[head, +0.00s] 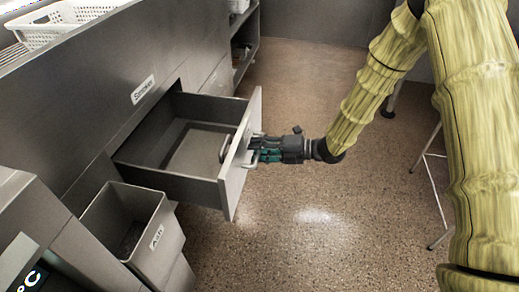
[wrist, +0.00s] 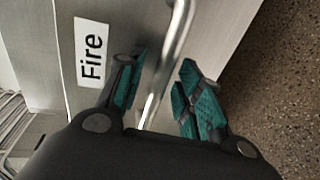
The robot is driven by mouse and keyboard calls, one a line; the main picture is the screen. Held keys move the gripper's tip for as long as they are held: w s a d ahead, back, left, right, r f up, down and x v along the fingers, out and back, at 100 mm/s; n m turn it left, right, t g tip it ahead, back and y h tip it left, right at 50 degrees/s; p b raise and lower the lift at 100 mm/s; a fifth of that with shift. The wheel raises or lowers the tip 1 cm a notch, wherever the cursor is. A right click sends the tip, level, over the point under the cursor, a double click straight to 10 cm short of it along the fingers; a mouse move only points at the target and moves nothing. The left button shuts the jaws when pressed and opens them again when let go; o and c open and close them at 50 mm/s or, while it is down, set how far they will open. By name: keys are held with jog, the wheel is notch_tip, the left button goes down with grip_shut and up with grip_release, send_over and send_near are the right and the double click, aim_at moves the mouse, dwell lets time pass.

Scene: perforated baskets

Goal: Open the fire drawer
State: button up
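The fire drawer (head: 185,185) is pulled well out of the grey cabinet, and its inside looks empty in the head view. Its pale front panel (head: 236,180) faces my gripper (head: 257,149). In the wrist view a white "Fire" label (wrist: 91,52) is on the front, beside a metal bar handle (wrist: 170,62). The handle runs between the two teal fingers of my gripper (wrist: 165,98). The fingers are apart, with gaps visible on both sides of the bar. The handle's lower end is hidden behind the gripper body.
An open grey bin labelled "Ash" (head: 158,238) stands in front of the drawer's near side. A drawer label (head: 143,89) sits on the cabinet above. White perforated baskets (head: 45,27) are on top. The speckled floor (head: 300,240) right of the drawer is clear; thin metal legs (head: 432,180) stand farther right.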

jog(key=v, duration=1.2)
jog(key=shift+f, duration=0.1)
dwell(0.4)
